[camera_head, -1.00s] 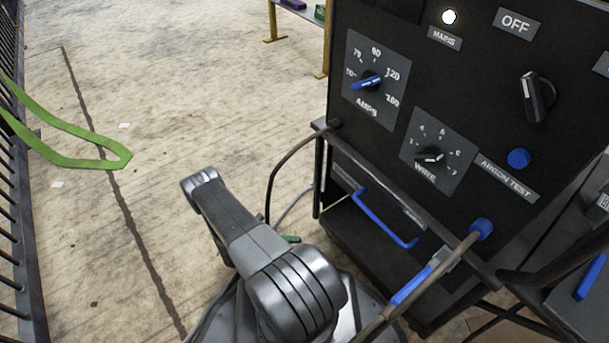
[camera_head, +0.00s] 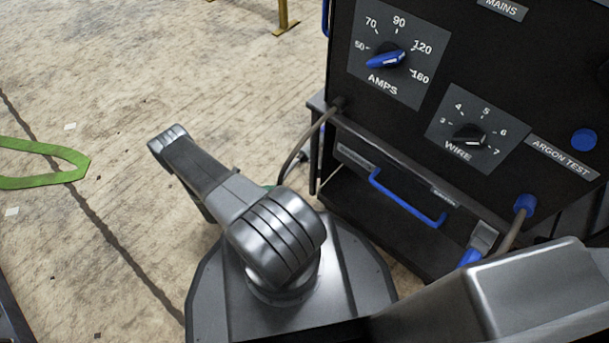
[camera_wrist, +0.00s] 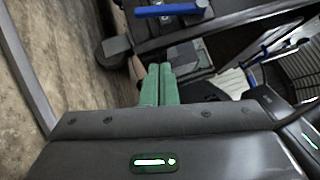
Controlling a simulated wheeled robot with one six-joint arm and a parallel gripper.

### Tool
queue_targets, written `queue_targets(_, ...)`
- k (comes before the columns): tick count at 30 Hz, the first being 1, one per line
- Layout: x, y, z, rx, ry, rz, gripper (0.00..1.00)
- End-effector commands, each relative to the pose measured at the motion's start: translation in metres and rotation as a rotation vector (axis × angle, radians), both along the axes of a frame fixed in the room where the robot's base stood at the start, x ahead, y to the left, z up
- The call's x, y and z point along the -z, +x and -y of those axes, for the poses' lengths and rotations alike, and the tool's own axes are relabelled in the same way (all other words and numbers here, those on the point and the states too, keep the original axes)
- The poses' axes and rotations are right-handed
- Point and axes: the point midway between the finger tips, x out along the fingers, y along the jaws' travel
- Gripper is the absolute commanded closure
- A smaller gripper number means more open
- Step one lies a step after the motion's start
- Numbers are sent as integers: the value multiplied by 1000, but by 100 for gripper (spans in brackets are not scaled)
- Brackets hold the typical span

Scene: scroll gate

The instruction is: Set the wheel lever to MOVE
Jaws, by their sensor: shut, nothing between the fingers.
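The black machine cabinet (camera_head: 330,205) stands at the right of the head view. In the wrist view a dark wheel (camera_wrist: 113,52) shows at its lower edge, with a blue bar (camera_wrist: 170,10) above and to the right. I cannot tell whether this bar is the wheel lever, and no MOVE label is readable. My gripper (camera_wrist: 159,68) shows two green fingers pressed together, empty, below the blue bar and apart from it in the picture. In the head view my arm hides most of the gripper.
The cabinet front has an AMPS dial (camera_head: 387,60), a WIRE dial (camera_head: 470,137) and a blue drawer handle (camera_head: 405,200). A cable (camera_head: 305,145) hangs at its left edge. A green strap (camera_head: 40,165) is at far left. The floor between is open.

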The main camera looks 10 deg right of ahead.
Motion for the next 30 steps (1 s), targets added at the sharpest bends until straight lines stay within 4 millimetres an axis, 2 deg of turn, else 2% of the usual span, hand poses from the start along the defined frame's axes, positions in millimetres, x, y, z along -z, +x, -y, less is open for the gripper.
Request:
queue_targets(4,-1,-1,7,1,-1,-1,100)
queue_targets(7,-4,-3,19,4,0,-2,100)
queue_targets(20,-18,-15,99,6,-1,-2,100)
queue_targets(30,-27,7,125,1,0,0,100)
